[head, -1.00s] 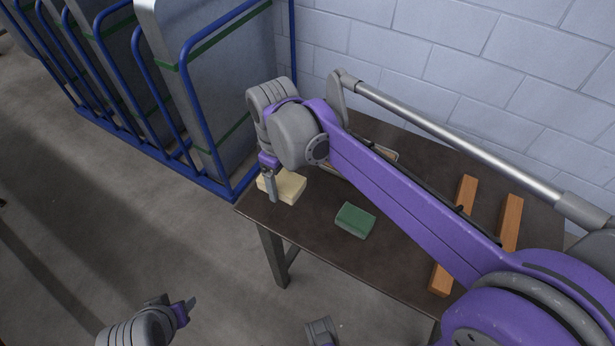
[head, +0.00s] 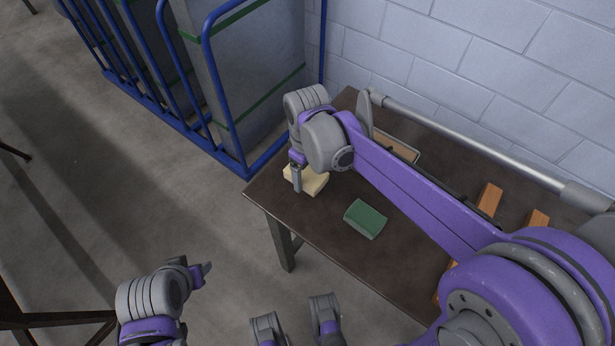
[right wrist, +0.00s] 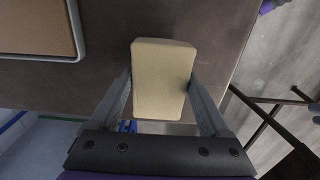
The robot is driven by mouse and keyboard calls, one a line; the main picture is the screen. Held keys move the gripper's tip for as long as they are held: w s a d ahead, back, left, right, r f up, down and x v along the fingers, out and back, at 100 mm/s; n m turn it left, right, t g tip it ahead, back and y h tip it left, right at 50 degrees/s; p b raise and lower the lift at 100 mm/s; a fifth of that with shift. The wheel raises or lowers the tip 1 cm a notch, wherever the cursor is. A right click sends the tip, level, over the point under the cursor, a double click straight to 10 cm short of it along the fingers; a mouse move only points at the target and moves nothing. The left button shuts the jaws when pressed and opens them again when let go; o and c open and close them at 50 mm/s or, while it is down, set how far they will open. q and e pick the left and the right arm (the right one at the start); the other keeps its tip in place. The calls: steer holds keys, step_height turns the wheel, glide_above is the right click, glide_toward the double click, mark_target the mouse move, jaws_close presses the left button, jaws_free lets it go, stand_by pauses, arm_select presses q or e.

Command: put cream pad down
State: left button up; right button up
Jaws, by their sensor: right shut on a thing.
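The cream pad (head: 313,181) is a pale block at the left end of the dark table in the head view. It also shows in the right wrist view (right wrist: 163,80), between the two fingers. My right gripper (head: 297,186) is shut on the pad from its sides. The pad is at or just above the tabletop; I cannot tell whether it touches. My left gripper (head: 203,272) is off the table at the lower left of the head view, holding nothing that I can see. Its finger gap is not clear.
A green pad (head: 366,219) lies on the table (head: 320,226) near the front edge. A tray (head: 398,148) is behind my right arm, and orange-brown bars (head: 489,199) lie to the right. A blue rack (head: 222,120) with grey panels stands left of the table.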

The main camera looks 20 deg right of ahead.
mark_target(308, 173)
steer(key=shift+f, duration=1.2)
steer(key=shift+f, duration=0.15)
steer(key=o, duration=1.2)
steer(key=shift+c, duration=0.2)
steer(key=shift+r, duration=0.2)
step_height(308, 173, up, 12)
steer(key=shift+p, duration=0.7)
steer(key=s+d+f+m+t+p, duration=0.1)
steer(key=s+d+m+t+p, duration=0.1)
steer(key=s, duration=0.5)
steer(key=s+d+f+m+t+p, duration=0.1)
steer(key=s+d+m+t+p, duration=0.2)
steer(key=s, duration=0.4)
steer(key=d+m+p, duration=0.1)
steer(key=m, duration=0.1)
steer(key=shift+d+f+m+p, duration=0.25)
steer(key=shift+f+m+p, duration=0.05)
steer(key=shift+p, duration=0.1)
